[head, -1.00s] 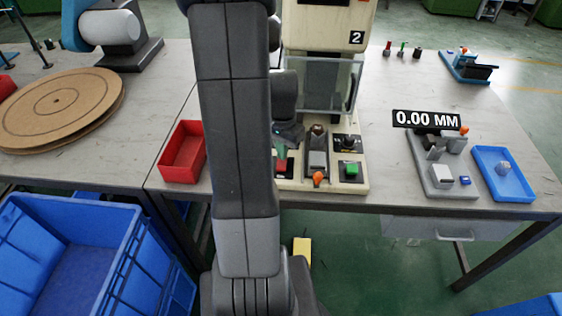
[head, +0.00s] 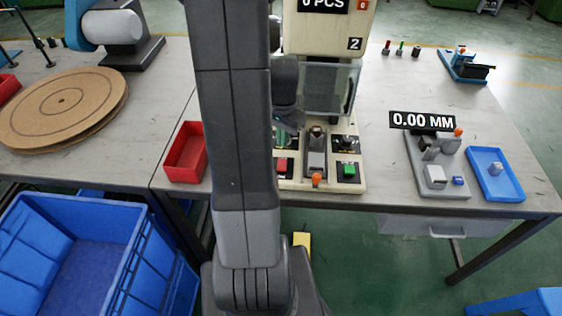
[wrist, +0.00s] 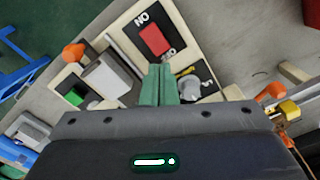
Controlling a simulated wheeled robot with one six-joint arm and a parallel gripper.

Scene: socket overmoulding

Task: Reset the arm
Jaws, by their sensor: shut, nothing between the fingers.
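My gripper (wrist: 158,72) shows in the wrist view as two green fingers pressed together, with nothing between them. It hangs above the machine's control panel, between the red rocker switch (wrist: 155,40) and the white fixture block (wrist: 107,76). In the head view my gripper (head: 286,138) is mostly hidden behind my own arm, just above the front of the cream machine (head: 356,22). The machine's panel carries a green button (head: 348,170), an orange knob (head: 317,179) and a black joystick-like knob (head: 346,142).
A red bin (head: 185,166) stands left of the machine. A round wooden turntable (head: 62,103) is at far left. A grey gauge (head: 436,172) and blue tray (head: 494,187) are at right. A blue crate (head: 128,262) stands below the table at left.

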